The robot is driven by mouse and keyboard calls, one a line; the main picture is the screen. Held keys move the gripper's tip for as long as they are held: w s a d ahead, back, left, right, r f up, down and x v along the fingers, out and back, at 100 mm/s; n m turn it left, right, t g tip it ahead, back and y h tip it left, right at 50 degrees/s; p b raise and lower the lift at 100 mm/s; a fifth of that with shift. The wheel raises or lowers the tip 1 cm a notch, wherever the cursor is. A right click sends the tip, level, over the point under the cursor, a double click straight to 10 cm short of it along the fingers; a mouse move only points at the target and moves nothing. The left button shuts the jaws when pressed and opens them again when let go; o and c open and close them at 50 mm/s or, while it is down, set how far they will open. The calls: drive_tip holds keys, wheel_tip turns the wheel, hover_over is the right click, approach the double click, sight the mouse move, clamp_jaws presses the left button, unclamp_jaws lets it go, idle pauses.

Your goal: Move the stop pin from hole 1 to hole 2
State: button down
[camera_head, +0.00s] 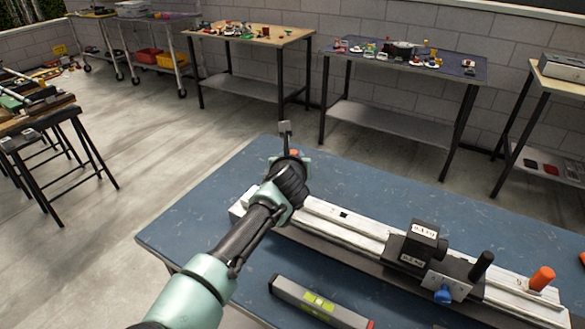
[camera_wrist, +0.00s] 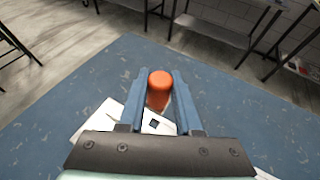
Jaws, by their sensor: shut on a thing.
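The stop pin, with an orange cylindrical head (camera_wrist: 160,88), stands between the two blue fingers of my gripper (camera_wrist: 158,92) in the wrist view. The gripper is shut on it. In the head view a small bit of orange (camera_head: 294,152) shows at my gripper (camera_head: 291,158), over the left end of a long pale rail (camera_head: 320,209). The pin's lower end is hidden, so I cannot tell whether it sits in a hole. A dark square mark (camera_head: 343,214) is on the rail right of the gripper; a similar one (camera_wrist: 154,124) shows below the pin in the wrist view.
A spirit level (camera_head: 320,302) lies in front on the blue bench (camera_head: 190,230). Far benches stand apart.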

wheel_tip(320, 180, up, 3)
drive_tip(key=shift+p, duration=0.55)
drive_tip(key=shift+r+p, duration=3.35)
drive_tip(key=shift+p, duration=0.45)
drive_tip(key=shift+f, duration=0.1)
